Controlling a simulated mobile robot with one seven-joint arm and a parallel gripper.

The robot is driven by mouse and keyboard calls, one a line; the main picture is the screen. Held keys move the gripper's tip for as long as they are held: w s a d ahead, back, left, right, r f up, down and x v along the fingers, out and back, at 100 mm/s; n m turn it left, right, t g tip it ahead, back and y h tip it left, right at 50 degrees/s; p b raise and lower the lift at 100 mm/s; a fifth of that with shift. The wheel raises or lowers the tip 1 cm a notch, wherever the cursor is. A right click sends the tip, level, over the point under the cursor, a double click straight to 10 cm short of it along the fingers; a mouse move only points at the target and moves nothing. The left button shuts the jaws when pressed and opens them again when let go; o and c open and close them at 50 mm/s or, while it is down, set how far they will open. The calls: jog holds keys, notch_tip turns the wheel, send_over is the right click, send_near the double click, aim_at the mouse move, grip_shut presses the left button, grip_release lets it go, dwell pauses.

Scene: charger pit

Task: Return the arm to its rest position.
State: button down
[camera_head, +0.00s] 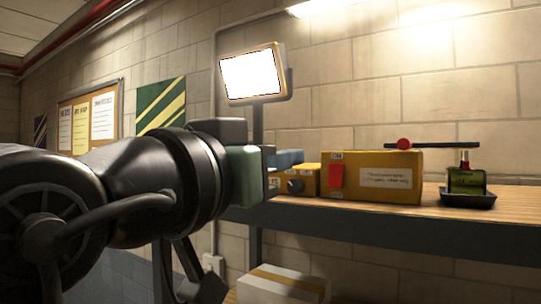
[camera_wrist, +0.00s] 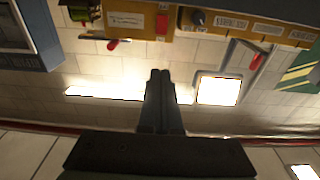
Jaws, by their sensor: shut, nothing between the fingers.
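My arm reaches in from the left of the head view, and its wrist end with my gripper (camera_head: 268,158) points to the right, in front of the wall and the left end of the shelf. The fingertips are hard to make out there. In the wrist view, which shows the room upside down, my gripper (camera_wrist: 159,75) has its two dark fingers together in the middle, with nothing between them. The fingers appear over the block wall, apart from the boxes.
A wooden shelf (camera_head: 517,206) holds a yellow box (camera_head: 345,185) with a red tag, a smaller yellow box (camera_head: 310,181) and a green bottle (camera_head: 466,181) in a black tray. A lit panel (camera_head: 252,75) stands behind my gripper. A carton (camera_head: 283,287) is below the shelf.

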dwell(0.4)
jog(key=s+a+f+n+t+y+b, duration=0.2)
jog(key=s+f+n+t+y+b, duration=0.4)
jog(key=s+f+t+y+b, duration=0.2)
jog(key=s+t+y, duration=0.2)
jog(key=t, duration=0.1)
jog(key=shift+s+a+f+n+y, duration=0.15)
jog(key=shift+s+n+y, duration=0.15)
jog(key=shift+n, duration=0.1)
